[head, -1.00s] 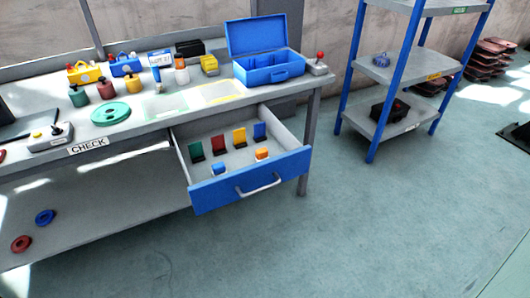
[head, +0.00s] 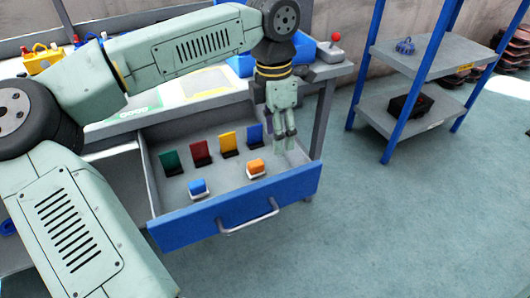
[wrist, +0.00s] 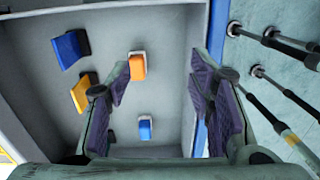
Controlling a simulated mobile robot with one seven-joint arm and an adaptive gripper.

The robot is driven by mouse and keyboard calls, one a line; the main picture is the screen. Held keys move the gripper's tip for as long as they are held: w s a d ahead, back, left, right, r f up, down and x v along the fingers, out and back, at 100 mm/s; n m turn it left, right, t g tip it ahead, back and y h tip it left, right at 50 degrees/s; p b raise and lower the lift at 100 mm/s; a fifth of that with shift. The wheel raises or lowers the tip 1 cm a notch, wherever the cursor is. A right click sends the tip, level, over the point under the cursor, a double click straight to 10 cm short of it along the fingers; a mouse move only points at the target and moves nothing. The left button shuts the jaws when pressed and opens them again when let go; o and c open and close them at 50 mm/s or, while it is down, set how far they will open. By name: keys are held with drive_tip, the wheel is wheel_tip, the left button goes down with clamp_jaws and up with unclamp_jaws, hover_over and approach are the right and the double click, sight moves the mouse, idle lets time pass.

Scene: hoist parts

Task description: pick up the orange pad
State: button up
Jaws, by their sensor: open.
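The orange pad (head: 256,168) is a small block with a pale base, on the open drawer's floor near its front right.
A similar blue pad (head: 198,187) sits left of the orange one. Green, red, yellow (head: 228,144) and blue (head: 254,134) upright plates stand behind. The blue drawer front (head: 235,213) and side walls enclose them. A shelf rack (head: 410,85) stands right; the floor between is clear.

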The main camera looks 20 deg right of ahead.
sight(256, 162)
drive_tip(key=w+a+y, duration=0.1)
drive_tip(key=w+a+f+y, duration=0.1)
drive_tip(key=shift+w+a+f+n+t, duration=0.1)
drive_tip(key=shift+w+a+n+t, duration=0.2)
drive_tip(key=shift+w, duration=0.05)
drive_tip(key=shift+a+f, duration=0.15)
drive_tip(key=shift+f, duration=0.2)
drive_tip(key=f, duration=0.4)
drive_tip(key=shift+a+f, duration=0.25)
drive_tip(key=shift+a, duration=0.05)
drive_tip(key=shift+w+a+f+p, duration=0.1)
drive_tip(key=shift+f+p, duration=0.1)
drive_tip(key=shift+f, duration=0.7)
drive_tip(key=shift+w+d+f+p, duration=0.1)
drive_tip(key=shift+f+p, duration=0.05)
drive_tip(key=shift+f, duration=0.75)
drive_tip(key=shift+w+a+f+p, duration=0.1)
drive_tip(key=shift+f+p, duration=0.1)
drive_tip(key=shift+f, duration=0.7)
drive_tip(key=shift+c, duration=0.5)
drive_tip(key=c, duration=1)
